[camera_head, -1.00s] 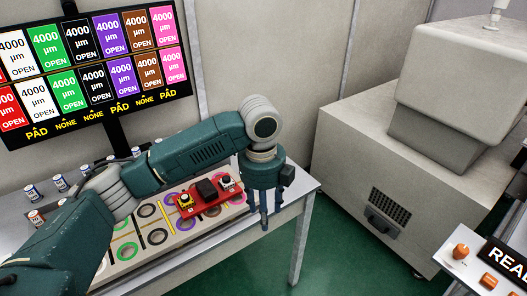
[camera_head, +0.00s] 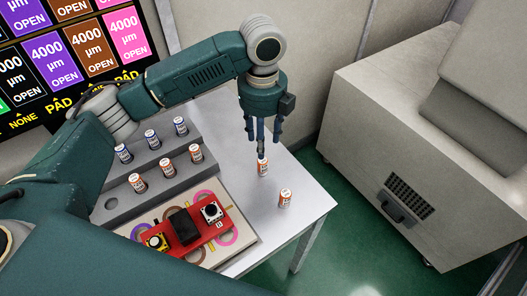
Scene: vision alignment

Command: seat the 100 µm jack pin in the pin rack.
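The pin rack (camera_head: 208,178) is a grey stepped block left of centre. It holds blue-labelled jack pins (camera_head: 152,139) in the back row and orange-labelled ones (camera_head: 167,168) in front. An empty hole (camera_head: 111,204) shows at the front row's left end. Two orange-labelled pins are off the rack: one (camera_head: 263,168) directly under my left gripper, another (camera_head: 285,198) upright on the table nearer its right edge. The labels are too small to read. My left gripper (camera_head: 262,140) points down with fingers apart; its contact with the pin below is unclear. My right gripper is not in view.
A red board (camera_head: 197,237) with buttons lies on the pale panel with coloured rings (camera_head: 238,222). The bare white table (camera_head: 225,130) surrounds the two loose pins. A display (camera_head: 60,50) stands behind, and a large grey machine (camera_head: 400,150) stands right.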

